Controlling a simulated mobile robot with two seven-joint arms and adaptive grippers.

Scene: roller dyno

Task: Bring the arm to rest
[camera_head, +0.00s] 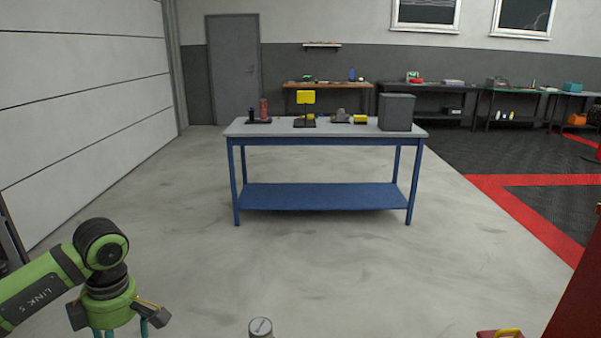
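My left arm comes in from the lower left, with its elbow-like joint raised and its gripper (118,328) hanging down at the bottom edge. The gripper's dark knuckles are spread to either side of its green body. Its fingertips are cut off by the frame, so I cannot tell whether it is open or shut. The gripper is over the floor, well short of the blue table (320,197). My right gripper is not in view.
The table carries a dark grey box (397,112), a yellow-topped stand (305,105) and a red cylinder (263,110). A red surface (580,285) stands at the lower right. A round grey cap (261,327) shows at the bottom. The floor before the table is clear.

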